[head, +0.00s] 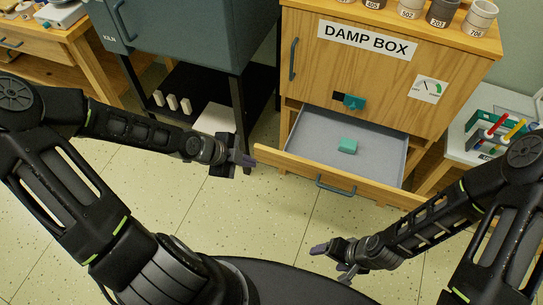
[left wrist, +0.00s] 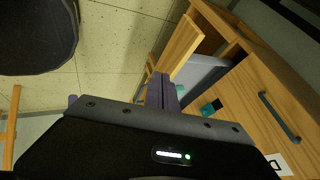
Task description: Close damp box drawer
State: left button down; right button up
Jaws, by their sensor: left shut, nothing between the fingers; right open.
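The damp box (head: 385,75) is a wooden cabinet with a "DAMP BOX" label on its door. Its lower drawer (head: 300,172) is pulled out, with a grey tray inside and a dark blue handle (head: 336,187) on its front. A small teal block (head: 347,146) lies in the drawer. My left gripper (head: 246,160) is shut and empty, close to the left end of the drawer front; whether it touches cannot be told. In the left wrist view the fingers (left wrist: 161,88) point toward the drawer front (left wrist: 178,50). My right gripper (head: 332,258) is open, below the drawer handle and apart from it.
A blue-grey kiln-like cabinet (head: 185,35) on a black stand is left of the damp box. A white table (head: 470,148) with a colourful rack stands at the right. Several cups line the damp box top. The floor (head: 260,225) before the drawer is clear.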

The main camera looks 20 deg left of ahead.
pick_arm(q)
jog(key=b, duration=0.5)
send_near(280, 159)
notch_tip(280, 159, down, 4)
jog(key=s+d, duration=0.2)
jog(key=w, duration=0.4)
